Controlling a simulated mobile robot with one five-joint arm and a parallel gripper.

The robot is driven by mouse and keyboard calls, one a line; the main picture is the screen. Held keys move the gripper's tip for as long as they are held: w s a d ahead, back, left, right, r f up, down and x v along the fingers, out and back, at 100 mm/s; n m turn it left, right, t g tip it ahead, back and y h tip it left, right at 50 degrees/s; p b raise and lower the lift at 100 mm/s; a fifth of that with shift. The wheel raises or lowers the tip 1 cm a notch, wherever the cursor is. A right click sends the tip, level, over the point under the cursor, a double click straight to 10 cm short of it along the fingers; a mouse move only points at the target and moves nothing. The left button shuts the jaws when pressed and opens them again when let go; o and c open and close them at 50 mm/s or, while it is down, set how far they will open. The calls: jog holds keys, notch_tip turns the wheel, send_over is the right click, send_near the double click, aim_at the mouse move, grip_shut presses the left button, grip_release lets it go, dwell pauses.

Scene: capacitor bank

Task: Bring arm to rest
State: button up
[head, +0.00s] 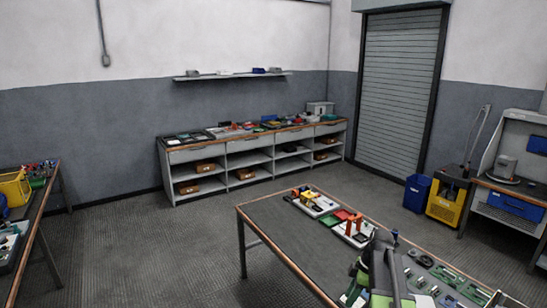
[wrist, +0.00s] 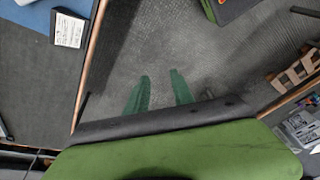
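My gripper (wrist: 160,76) shows in the wrist view as two green fingers standing apart. Nothing is between them, only the grey floor (wrist: 205,45) beyond. A green part of my arm lies across the bottom of that view. In the head view my arm (head: 378,272) rises at the lower right, in front of the near workbench (head: 290,235). The fingertips cannot be made out in that view.
The near workbench holds several trays and parts. Another bench (head: 36,215) with a yellow bin (head: 14,188) stands at left. A shelved counter (head: 250,160) lines the back wall. Open floor lies between the benches.

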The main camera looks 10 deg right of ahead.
jog(key=s+a+f+m+h+b, duration=0.1)
jog(key=s+a+f+m+b, duration=0.1)
jog(key=a+m, duration=0.4)
jog(key=s+a+f+m+h+b, duration=0.2)
jog(key=s+a+f+m, duration=0.2)
jog(key=a, duration=1.3)
jog(key=m, duration=0.3)
jog(key=shift+s+f+g, duration=0.2)
jog(key=shift+f+g, duration=0.1)
jog(key=shift+f, duration=0.05)
jog(key=shift+a, duration=0.1)
